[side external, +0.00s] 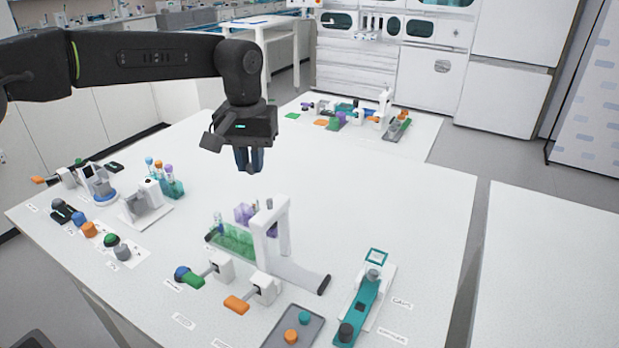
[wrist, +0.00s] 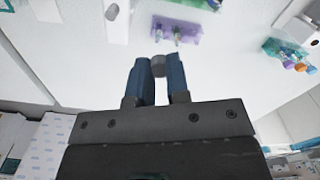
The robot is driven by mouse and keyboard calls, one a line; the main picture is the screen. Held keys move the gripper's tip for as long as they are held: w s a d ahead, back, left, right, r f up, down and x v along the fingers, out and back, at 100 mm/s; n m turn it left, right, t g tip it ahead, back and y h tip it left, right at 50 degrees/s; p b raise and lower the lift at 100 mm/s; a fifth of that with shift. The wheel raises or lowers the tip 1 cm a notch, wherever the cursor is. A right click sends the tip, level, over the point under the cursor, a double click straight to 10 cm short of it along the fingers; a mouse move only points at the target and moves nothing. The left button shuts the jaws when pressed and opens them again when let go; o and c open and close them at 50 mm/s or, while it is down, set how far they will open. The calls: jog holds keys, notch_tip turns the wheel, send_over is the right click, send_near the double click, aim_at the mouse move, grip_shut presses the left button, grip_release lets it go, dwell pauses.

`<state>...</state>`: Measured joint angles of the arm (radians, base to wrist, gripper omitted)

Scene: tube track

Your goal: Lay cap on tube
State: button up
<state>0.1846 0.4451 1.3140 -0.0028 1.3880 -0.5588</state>
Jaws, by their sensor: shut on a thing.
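My gripper (side external: 249,160) hangs above the white table, behind the purple rack. It is shut on a small grey cap, which shows between the blue fingertips (wrist: 159,68) in the wrist view as a grey cap (wrist: 159,63). The purple rack (wrist: 187,26) lies ahead of the fingertips and holds tubes, one of them a clear tube (wrist: 177,38). In the side view the purple rack (side external: 243,213) stands beside a white upright, which partly hides it. The cap is apart from the tubes. I cannot tell which tube the task names.
A white frame (side external: 271,230) and a green tray (side external: 234,240) stand by the rack. Coloured levers (side external: 237,304) and a grey tray (side external: 300,313) with small round pieces lie in front. A teal rack (side external: 172,188) with capped tubes stands left.

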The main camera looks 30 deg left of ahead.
jog(key=n, duration=0.2)
send_near(217, 212)
jog(key=shift+f, duration=3.3)
jog(key=shift+f, duration=0.1)
jog(key=o, duration=0.8)
jog(key=shift+o, duration=0.2)
